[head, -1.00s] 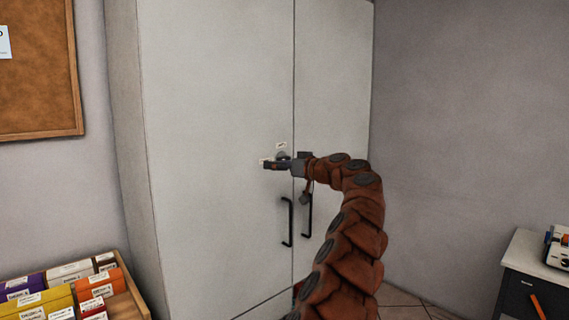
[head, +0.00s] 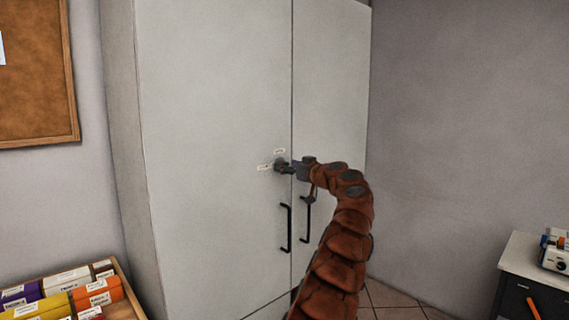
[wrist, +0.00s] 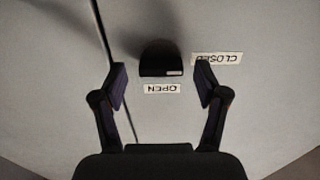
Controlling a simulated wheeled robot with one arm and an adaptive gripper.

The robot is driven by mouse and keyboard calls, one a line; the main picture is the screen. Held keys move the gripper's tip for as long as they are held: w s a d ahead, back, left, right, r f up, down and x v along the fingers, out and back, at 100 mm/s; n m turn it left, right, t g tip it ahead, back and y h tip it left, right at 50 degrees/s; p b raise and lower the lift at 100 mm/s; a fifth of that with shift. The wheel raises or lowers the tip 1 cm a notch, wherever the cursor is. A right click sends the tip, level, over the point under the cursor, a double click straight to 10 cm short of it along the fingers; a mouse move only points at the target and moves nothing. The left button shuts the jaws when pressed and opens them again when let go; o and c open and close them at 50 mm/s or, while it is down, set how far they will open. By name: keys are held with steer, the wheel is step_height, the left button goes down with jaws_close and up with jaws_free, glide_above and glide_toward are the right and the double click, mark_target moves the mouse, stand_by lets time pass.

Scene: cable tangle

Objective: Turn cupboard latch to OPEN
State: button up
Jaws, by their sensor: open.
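The latch (wrist: 160,58) is a dark knob with a small white mark, on the pale cupboard door (head: 210,100). In the wrist view the upside-down OPEN label (wrist: 161,88) lies just below the knob and the CLOSED label (wrist: 217,58) to its right. In the head view the OPEN label (head: 280,151) is above the latch and the CLOSED label (head: 264,167) to its left. My gripper (wrist: 162,84) is open and empty, facing the door. The knob shows between and beyond its fingertips; I cannot tell whether they touch it. In the head view my gripper partly hides the latch.
Two dark door handles (head: 286,228) hang below the latch, beside the door seam. A crate of labelled boxes (head: 98,292) stands at lower left. A dark cabinet (head: 530,285) stands at lower right. Floor shows between cupboard and cabinet.

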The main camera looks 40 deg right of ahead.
steer(key=shift+w, duration=0.55)
